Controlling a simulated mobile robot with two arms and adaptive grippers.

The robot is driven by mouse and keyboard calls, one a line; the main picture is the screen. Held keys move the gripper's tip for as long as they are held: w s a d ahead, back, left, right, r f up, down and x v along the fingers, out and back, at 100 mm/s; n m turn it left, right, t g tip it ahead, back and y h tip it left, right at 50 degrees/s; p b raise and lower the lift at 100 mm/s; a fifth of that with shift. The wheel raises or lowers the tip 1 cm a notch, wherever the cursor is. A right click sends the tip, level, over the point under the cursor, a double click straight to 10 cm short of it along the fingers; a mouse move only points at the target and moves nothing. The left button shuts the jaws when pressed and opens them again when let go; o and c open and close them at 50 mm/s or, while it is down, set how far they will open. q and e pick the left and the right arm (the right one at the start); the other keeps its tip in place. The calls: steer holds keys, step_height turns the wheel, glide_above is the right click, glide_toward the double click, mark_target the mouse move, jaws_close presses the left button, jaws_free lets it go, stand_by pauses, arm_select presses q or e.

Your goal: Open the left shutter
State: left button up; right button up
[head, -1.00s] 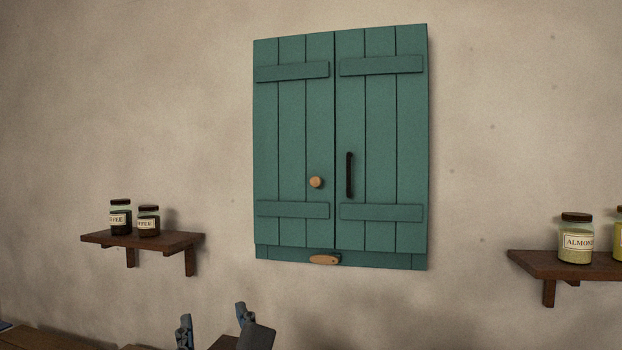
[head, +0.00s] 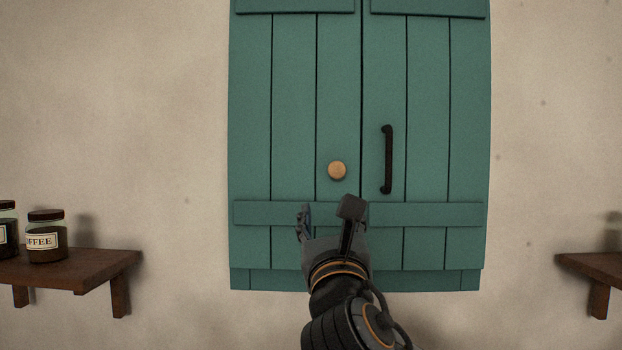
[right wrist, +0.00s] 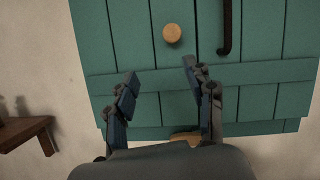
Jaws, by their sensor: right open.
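The left shutter (head: 293,110) is a green plank panel, closed flush beside the right shutter (head: 428,110). A round wooden knob (head: 337,170) sits on the left shutter near the middle seam. It also shows in the right wrist view (right wrist: 172,33). A dark vertical bar handle (head: 387,160) is on the right shutter. My right gripper (head: 326,212) is open and empty, below the knob and in front of the lower crosspiece. In the right wrist view its fingers (right wrist: 160,85) are spread, with the knob beyond them. My left gripper is not in view.
A wooden latch piece (right wrist: 186,138) shows at the bottom of the shutters in the right wrist view; my right arm hides it in the head view. Shelves stand at left (head: 75,270), with jars such as coffee (head: 46,240), and at right (head: 595,264). The wall between is clear.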

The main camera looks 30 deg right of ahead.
mark_target(337, 172)
steer(key=shift+m+h, duration=0.3)
steer(key=shift+h, duration=0.1)
steer(key=w+d+r+p, duration=0.2)
steer(key=d+r, duration=0.1)
steer(key=w+d+r+p, duration=0.1)
steer(key=d, duration=0.1)
steer(key=shift+w+r, duration=0.2)
steer(key=shift+w, duration=0.05)
steer(key=w, duration=0.1)
steer(key=w+d, duration=0.1)
steer(key=w+p, duration=0.1)
steer(key=shift+w+d+r, duration=0.15)
steer(key=shift+w+r, duration=0.1)
steer(key=shift+r, duration=0.15)
steer(key=shift+p+x, duration=0.4)
steer(key=shift+x, duration=0.6)
steer(key=shift+w+d+r, duration=0.15)
steer(key=shift+d, duration=0.05)
steer(key=shift+w+d, duration=0.1)
steer(key=shift+w, duration=0.15)
steer(key=c, duration=1)
jaws_close()
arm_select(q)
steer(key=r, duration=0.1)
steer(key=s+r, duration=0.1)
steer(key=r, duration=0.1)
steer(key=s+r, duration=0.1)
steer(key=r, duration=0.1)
